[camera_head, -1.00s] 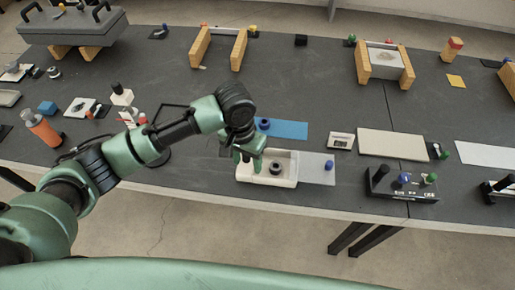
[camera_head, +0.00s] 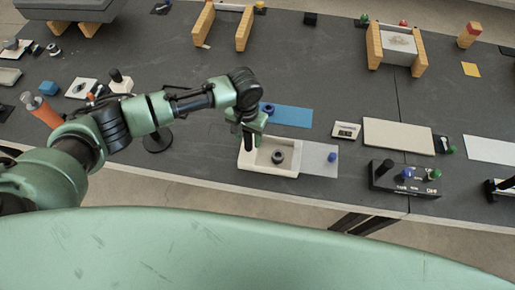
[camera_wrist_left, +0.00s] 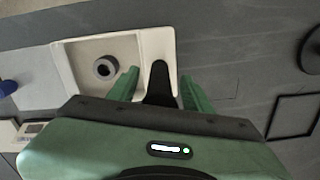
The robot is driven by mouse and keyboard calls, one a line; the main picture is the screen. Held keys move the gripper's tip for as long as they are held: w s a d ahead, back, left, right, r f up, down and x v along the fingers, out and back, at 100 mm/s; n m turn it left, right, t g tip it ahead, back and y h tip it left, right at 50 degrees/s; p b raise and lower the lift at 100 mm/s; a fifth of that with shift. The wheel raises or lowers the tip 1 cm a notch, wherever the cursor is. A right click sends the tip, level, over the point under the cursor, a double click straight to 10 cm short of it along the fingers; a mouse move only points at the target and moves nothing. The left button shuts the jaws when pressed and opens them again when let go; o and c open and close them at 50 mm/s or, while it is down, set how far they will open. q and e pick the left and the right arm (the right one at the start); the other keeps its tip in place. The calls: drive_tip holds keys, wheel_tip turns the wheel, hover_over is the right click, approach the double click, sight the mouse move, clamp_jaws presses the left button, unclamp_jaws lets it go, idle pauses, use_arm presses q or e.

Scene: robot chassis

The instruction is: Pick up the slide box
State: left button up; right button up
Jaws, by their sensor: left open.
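The cream slide box (camera_head: 291,172) lies near the table's front edge. Its recess holds a black ring (camera_head: 278,157). In the left wrist view the box (camera_wrist_left: 64,72) is below and ahead of the fingers, with the ring (camera_wrist_left: 105,67) left of them. A black upright handle (camera_wrist_left: 158,78) appears at the box's right end there, between the fingers. My left gripper (camera_head: 251,128) is over the box's left end. Its green fingers are open in the left wrist view (camera_wrist_left: 160,86), one on each side of the handle. Contact cannot be told. My right gripper is out of view.
A grey plate with a blue knob (camera_head: 332,157) adjoins the box on the right. A blue mat (camera_head: 290,116) lies behind it. A black switch box (camera_head: 405,178) stands farther right, and a black round base (camera_head: 157,140) is to the left.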

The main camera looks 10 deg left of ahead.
use_arm(q)
drive_tip(key=shift+f, duration=0.2)
clamp_jaws()
drive_tip(key=shift+r, duration=0.1)
idle(1.2)
